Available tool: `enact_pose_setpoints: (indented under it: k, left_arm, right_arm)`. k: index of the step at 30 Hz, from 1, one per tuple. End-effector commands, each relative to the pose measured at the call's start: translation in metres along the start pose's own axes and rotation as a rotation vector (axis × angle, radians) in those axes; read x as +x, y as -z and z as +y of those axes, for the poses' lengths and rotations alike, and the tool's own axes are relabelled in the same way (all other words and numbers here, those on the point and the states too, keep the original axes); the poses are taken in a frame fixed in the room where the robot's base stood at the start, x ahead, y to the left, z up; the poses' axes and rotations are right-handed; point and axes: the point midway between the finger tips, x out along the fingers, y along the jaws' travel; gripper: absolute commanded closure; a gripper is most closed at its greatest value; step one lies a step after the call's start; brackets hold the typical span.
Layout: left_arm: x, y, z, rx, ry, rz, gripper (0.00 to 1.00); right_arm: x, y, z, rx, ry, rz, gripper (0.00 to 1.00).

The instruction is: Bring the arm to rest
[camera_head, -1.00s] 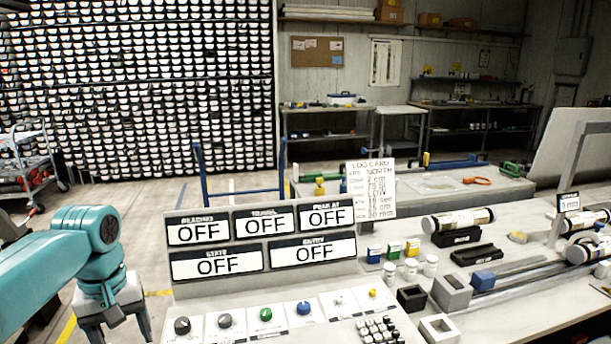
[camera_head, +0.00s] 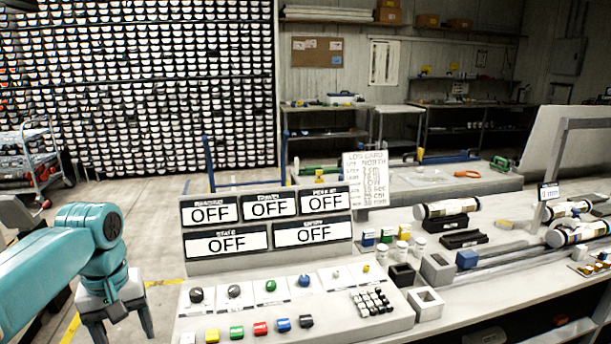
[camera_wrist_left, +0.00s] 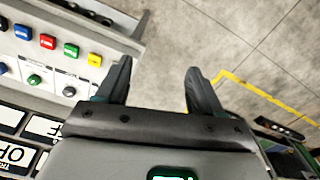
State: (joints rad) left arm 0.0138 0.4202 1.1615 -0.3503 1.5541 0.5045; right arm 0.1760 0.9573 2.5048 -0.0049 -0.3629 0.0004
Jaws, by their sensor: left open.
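My left arm comes in from the left in the head view, with its gripper (camera_head: 122,328) pointing down over the floor, to the left of the control console (camera_head: 290,283). In the left wrist view the two fingers of this gripper (camera_wrist_left: 158,85) stand apart with only bare floor between them, so it is open and empty. The console's buttons and knobs (camera_wrist_left: 47,41) lie to the left of the fingers there, apart from them. The right gripper is not in view.
The console carries several displays (camera_head: 225,241) reading OFF. A log card (camera_head: 366,180) stands behind it. Core liners (camera_head: 446,208) and small blocks lie on the bench to the right. Open floor with yellow lines (camera_wrist_left: 262,92) lies beside the console.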

Motion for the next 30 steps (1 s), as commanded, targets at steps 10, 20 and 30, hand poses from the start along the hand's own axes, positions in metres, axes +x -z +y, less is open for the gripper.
enact_pose_setpoints:
  k: [10, 20, 30]
  left_arm:
    - [0.080, 0.005, 0.035, 0.114, -0.049, -0.021, 0.33]
    - [0.217, -0.035, 0.080, 0.260, -0.165, -0.067, 0.33]
    - [0.388, -0.213, 0.081, 0.334, -0.335, -0.106, 0.33]
  right_arm:
    - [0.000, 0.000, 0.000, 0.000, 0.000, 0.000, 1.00]
    - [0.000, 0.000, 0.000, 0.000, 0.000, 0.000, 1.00]
    - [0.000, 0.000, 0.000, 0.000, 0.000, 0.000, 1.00]
